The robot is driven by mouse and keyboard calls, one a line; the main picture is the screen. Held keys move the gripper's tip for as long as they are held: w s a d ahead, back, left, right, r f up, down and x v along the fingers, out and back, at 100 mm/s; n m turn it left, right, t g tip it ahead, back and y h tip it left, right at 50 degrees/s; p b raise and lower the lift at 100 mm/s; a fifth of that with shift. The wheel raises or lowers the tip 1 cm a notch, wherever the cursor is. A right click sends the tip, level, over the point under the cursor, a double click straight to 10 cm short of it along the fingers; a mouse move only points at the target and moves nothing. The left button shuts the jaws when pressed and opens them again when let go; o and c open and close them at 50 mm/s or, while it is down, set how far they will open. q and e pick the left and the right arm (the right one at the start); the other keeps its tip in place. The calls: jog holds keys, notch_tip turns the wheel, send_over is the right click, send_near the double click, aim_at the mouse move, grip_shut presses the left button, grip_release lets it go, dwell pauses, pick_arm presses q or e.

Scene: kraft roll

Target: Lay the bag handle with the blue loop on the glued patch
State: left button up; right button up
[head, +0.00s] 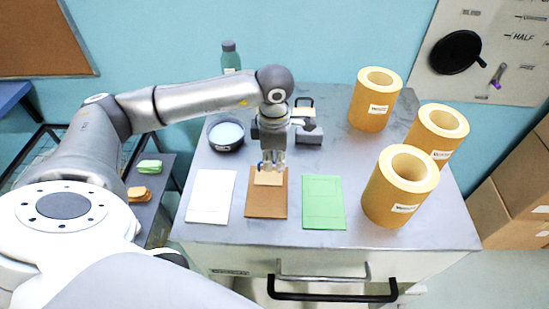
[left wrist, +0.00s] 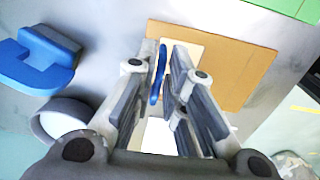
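The brown paper bag (head: 266,205) lies flat on the table between a white one and a green one. A cream card (head: 268,179) lies on its far part and also shows in the left wrist view (left wrist: 187,46); any glue under it is hidden. The blue loop (left wrist: 158,75) stands up at the card's far edge, between the fingers of my left gripper (left wrist: 165,60). The fingers are apart: the loop is close to one finger, with a gap to the other. In the head view the left gripper (head: 271,166) points down over the card. My right gripper is out of view.
A white bag (head: 211,197) and a green bag (head: 323,203) lie either side. Several kraft rolls (head: 400,188) fill the table's right side. A bottle (head: 230,58) stands at the back.

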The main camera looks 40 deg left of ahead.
aim_at(275, 163)
pick_arm(q)
jog(key=shift+o, duration=1)
jog(key=shift+r, duration=0.1)
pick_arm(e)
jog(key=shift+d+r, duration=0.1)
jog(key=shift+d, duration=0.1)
pick_arm(q)
jog(key=shift+r, duration=0.2)
notch_tip(275, 163, up, 12)
jog(key=b, duration=0.3)
jog(key=shift+s+f+b, duration=0.15)
jog(key=shift+s+b, duration=0.05)
jog(key=shift+b, duration=0.15)
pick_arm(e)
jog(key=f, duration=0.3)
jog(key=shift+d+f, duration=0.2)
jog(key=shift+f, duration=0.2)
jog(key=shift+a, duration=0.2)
